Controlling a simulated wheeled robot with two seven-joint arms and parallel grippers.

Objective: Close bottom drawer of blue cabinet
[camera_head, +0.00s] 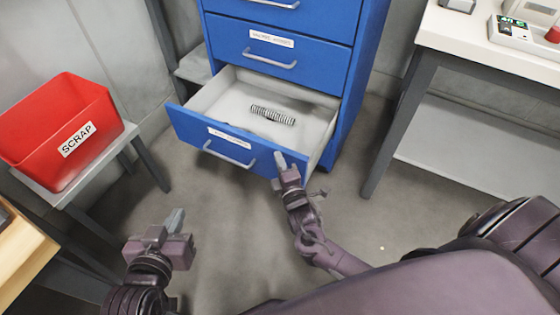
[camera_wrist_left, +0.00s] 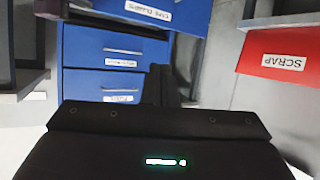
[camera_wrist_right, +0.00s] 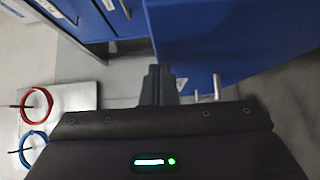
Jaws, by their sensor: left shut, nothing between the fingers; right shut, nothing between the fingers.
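The blue cabinet (camera_head: 278,46) stands at the top middle of the head view. Its lowest visible drawer (camera_head: 205,136) is pulled out, with a grey handle and a label on its front. A coiled spring (camera_head: 272,115) lies inside. My right gripper (camera_head: 281,160) is shut at the right end of the drawer front; whether it touches cannot be told. In the right wrist view, its fingers (camera_wrist_right: 160,85) are together beside a large blue panel (camera_wrist_right: 235,45). My left gripper (camera_head: 175,219) is shut and empty, in front of the drawer at lower left.
A red SCRAP bin (camera_head: 66,128) sits on a small stand at the left. A white-topped bench (camera_head: 455,32) with devices stands at the right. Bare floor (camera_head: 225,225) lies before the drawer. Red (camera_wrist_right: 36,104) and blue (camera_wrist_right: 34,147) cable loops show in the right wrist view.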

